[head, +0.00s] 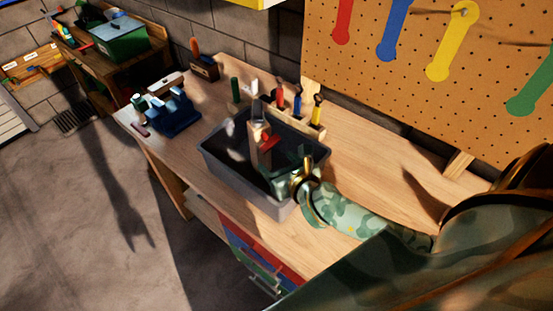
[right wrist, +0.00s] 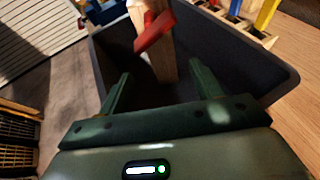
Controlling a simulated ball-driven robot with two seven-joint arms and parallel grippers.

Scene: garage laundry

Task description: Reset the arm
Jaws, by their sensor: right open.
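My right arm (head: 350,214) reaches in from the right in the head view. My right gripper (head: 285,178) is over the near right side of a grey bin on the workbench. In the right wrist view its two green fingers (right wrist: 160,90) are apart with nothing between them, pointing into the bin. A wooden piece with a red part (right wrist: 155,32) stands in the bin just beyond the fingertips; they look apart from it. My left gripper is not in view.
The grey bin (head: 228,173) stands on the wooden workbench (head: 385,165). A blue vise (head: 175,113) is at the bench's left end. A tool rack (head: 316,131) stands behind the bin. A pegboard (head: 400,75) rises behind. The bench right of the bin is bare.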

